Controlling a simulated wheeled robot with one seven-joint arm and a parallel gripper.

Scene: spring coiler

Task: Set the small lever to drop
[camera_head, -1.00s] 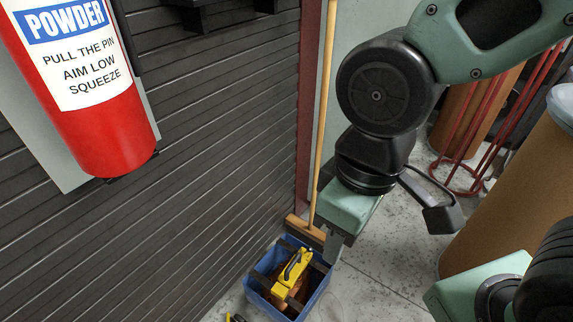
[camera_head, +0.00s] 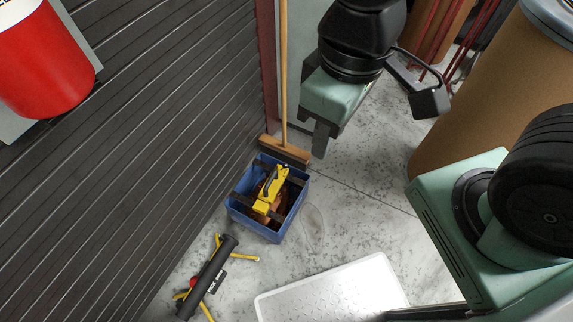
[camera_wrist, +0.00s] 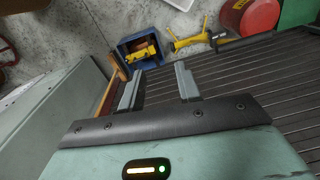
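I cannot make out a small lever marked drop in either view. In the head view my gripper (camera_head: 322,138) points down in front of the wall, above the floor and near the broom. In the wrist view its two fingers (camera_wrist: 158,86) are spread apart with nothing between them, so it is open and empty. The slatted wall and floor objects show beyond the fingers.
A blue crate (camera_head: 268,232) holds a yellow tool (camera_head: 272,188). A broom (camera_head: 284,90) stands behind it. A black tube with yellow legs (camera_head: 212,278) and a white panel (camera_head: 335,290) are nearby.

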